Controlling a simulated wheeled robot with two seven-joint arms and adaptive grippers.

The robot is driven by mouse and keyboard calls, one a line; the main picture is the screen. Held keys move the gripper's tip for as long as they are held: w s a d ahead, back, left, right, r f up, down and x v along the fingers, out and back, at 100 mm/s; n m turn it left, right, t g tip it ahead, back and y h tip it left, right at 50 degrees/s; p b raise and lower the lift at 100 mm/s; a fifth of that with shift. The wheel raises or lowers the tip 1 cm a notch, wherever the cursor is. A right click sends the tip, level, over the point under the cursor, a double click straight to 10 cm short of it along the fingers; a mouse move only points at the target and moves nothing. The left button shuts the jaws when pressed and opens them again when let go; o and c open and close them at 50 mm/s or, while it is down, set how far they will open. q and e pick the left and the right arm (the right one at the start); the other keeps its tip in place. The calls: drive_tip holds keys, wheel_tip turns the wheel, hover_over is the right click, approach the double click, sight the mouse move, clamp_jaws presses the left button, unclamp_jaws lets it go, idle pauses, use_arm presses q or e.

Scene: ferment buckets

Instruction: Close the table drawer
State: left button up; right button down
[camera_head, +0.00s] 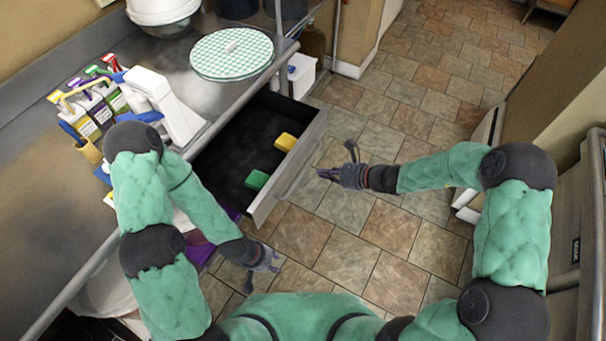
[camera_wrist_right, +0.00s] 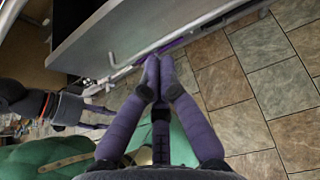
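The table drawer (camera_head: 222,158) is pulled out from under the metal table, with its black inside showing. Its grey front (camera_head: 307,146) faces my right arm and also shows in the right wrist view (camera_wrist_right: 140,35), with a bar handle (camera_wrist_right: 190,35) along it. My right gripper (camera_head: 338,162) is empty, its fingers spread, just outside the drawer front. In the right wrist view its fingertips are close to the handle; I cannot tell whether they touch. My left gripper (camera_head: 264,270) is open and empty, low, near the drawer's near corner.
A yellow block (camera_head: 285,142) and a green block (camera_head: 257,180) lie inside the drawer. The metal table (camera_head: 45,190) holds a white scanner-like device (camera_head: 165,105), several small boxes and a round checked lid (camera_head: 232,54). The tiled floor (camera_head: 385,230) right of the drawer is clear.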

sight(293, 168)
drive_tip(key=b+x, duration=0.3)
drive_tip(key=x, duration=0.6)
drive_tip(key=shift+w+a, duration=0.15)
drive_tip(key=shift+w, duration=0.15)
use_arm(q)
wheel_tip(293, 168, down, 4)
drive_tip(key=shift+r, duration=0.25)
use_arm(e)
drive_tip(key=shift+w+a, duration=0.1)
drive_tip(key=shift+a, duration=0.1)
drive_tip(key=shift+w+a+f, duration=0.1)
